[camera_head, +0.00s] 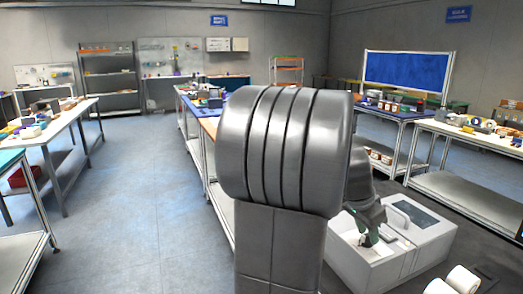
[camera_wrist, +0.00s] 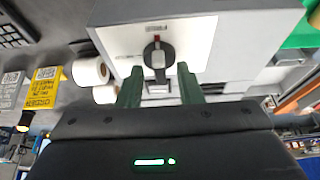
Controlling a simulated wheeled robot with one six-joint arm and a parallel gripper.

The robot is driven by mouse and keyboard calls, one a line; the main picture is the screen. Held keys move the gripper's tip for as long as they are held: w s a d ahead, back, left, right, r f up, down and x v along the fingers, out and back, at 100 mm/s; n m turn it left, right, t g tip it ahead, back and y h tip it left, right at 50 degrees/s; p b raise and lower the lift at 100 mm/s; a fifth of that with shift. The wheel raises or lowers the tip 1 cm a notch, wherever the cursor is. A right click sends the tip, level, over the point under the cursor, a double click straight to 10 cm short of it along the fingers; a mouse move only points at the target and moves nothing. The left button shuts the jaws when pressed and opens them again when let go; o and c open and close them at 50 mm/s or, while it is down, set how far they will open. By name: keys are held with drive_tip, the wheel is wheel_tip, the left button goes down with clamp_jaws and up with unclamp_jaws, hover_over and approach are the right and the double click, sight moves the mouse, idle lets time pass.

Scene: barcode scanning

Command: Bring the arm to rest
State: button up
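My gripper (camera_wrist: 158,78) shows in the wrist view with its two green fingers apart and nothing held between them. Beyond the fingertips is a white and grey machine (camera_wrist: 205,45) with a dark knob (camera_wrist: 158,56) on its face; I cannot tell whether the fingers touch it. In the head view my grey arm fills the middle, and the green fingers of my gripper (camera_head: 367,238) show small beside the white machine (camera_head: 372,265). The arm hides part of the bench there.
White rolls (camera_wrist: 90,72) and yellow and grey barcode labels (camera_wrist: 44,88) lie left of the machine in the wrist view, with a keyboard (camera_wrist: 12,32) further left. Laden workbenches stand left (camera_head: 55,128) and right (camera_head: 465,132). The floor (camera_head: 140,190) at left is clear.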

drive_tip(key=v, duration=1.4)
drive_tip(key=x, duration=1.3)
drive_tip(key=shift+d+f, duration=0.1)
drive_tip(key=shift+f, duration=0.2)
drive_tip(key=shift+w+d+f, duration=0.1)
drive_tip(key=shift+d, duration=0.05)
drive_tip(key=n+p, duration=0.2)
drive_tip(key=n+t+y+p, duration=0.1)
drive_tip(key=n+p, duration=0.1)
drive_tip(key=n, duration=0.1)
drive_tip(key=shift+n+t, duration=0.3)
drive_tip(key=d+v, duration=0.1)
drive_tip(key=v, duration=1.2)
drive_tip(key=shift+a+r, duration=0.15)
drive_tip(key=shift+r, duration=0.35)
drive_tip(key=shift+w, duration=0.1)
